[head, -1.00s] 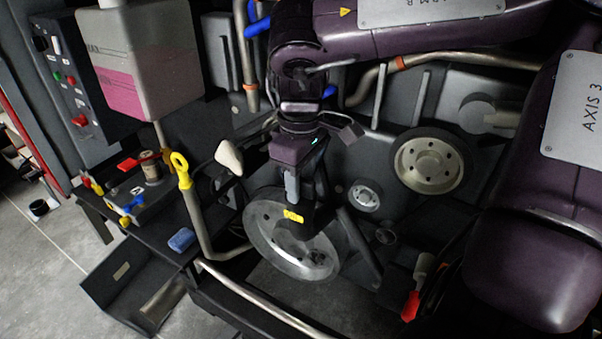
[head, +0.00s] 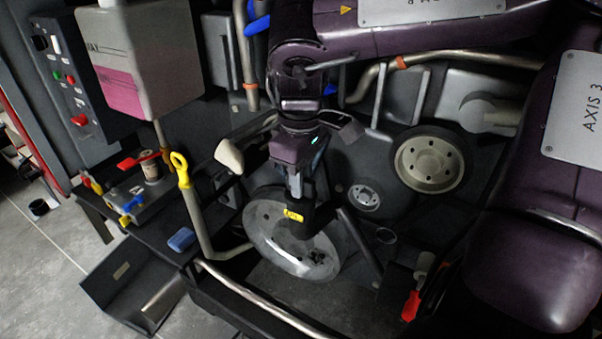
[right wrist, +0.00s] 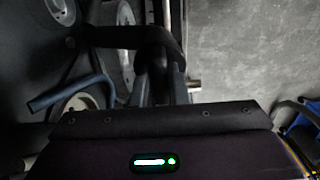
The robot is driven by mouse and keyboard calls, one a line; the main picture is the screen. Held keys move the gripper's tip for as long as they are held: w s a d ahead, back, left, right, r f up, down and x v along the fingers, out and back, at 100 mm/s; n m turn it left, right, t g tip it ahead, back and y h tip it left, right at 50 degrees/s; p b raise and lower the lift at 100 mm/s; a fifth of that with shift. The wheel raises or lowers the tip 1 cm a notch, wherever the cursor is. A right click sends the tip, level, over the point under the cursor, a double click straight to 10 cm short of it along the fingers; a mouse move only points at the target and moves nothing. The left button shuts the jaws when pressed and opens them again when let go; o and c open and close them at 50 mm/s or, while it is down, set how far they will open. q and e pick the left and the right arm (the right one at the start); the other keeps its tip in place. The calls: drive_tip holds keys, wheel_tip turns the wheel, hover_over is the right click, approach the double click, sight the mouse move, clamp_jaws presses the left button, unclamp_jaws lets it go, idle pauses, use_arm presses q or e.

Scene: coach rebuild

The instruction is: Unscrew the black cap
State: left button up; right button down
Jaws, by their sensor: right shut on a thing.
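My right gripper (head: 306,192) points down in the middle of the head view, over a black fitting (head: 318,216) with a yellow label (head: 293,215). A dark pipe runs from this fitting down to the right. The jaws are shut on what I take to be the black cap, at the top of the fitting. The fingers and the dark surroundings hide most of the cap. I cannot tell how far the cap is turned. My left gripper is not in view.
A large grey pulley (head: 275,235) lies just behind and below the gripper. Another pulley (head: 429,165) is at the right. A yellow-ringed dipstick (head: 180,165), a pinkish tank (head: 150,65) and a blue block (head: 181,239) are left. A metal rail (head: 255,300) crosses the front.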

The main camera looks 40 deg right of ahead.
drive_tip(key=n+p, duration=0.1)
drive_tip(key=n, duration=0.2)
drive_tip(key=shift+r+n+p, duration=0.1)
drive_tip(key=shift+n+p, duration=0.2)
drive_tip(key=shift+n, duration=1.2)
drive_tip(key=n+p, duration=0.1)
drive_tip(key=n, duration=0.2)
drive_tip(key=shift+p, duration=0.3)
drive_tip(key=shift+f+n, duration=0.2)
drive_tip(key=shift+n, duration=1.3)
